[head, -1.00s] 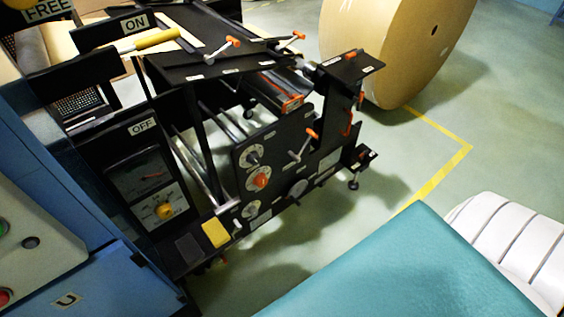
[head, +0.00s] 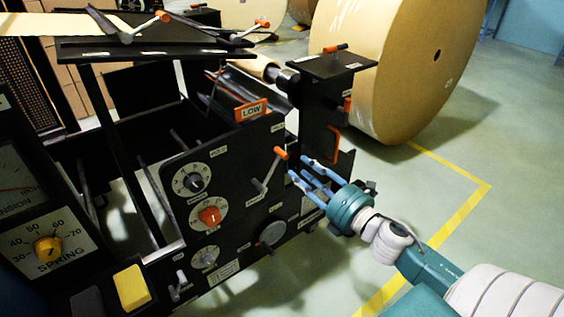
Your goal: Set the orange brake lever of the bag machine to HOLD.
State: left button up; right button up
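The bag machine's black side panel (head: 228,172) carries a lever with a grey arm and an orange grip (head: 280,153). It tilts up and slightly right from its pivot. Small labels sit around it, too small to read surely, so I cannot confirm its setting. My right gripper (head: 303,172) is just right of the lever, its blue fingers spread and pointing left toward the lever. It holds nothing, and a narrow gap shows between fingertips and lever. My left gripper is out of view.
Dials, one with an orange knob (head: 210,216), sit left of the lever. Other orange-tipped levers (head: 163,17) are on the machine's top. An orange LOW tag (head: 251,111) is above. A large kraft roll (head: 400,70) stands behind. Floor at right is clear, with a yellow line (head: 455,225).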

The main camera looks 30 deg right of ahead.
aim_at(282, 151)
jog(key=w, duration=1)
jog(key=shift+a+b, duration=0.25)
jog(key=shift+b, duration=0.15)
grip_shut()
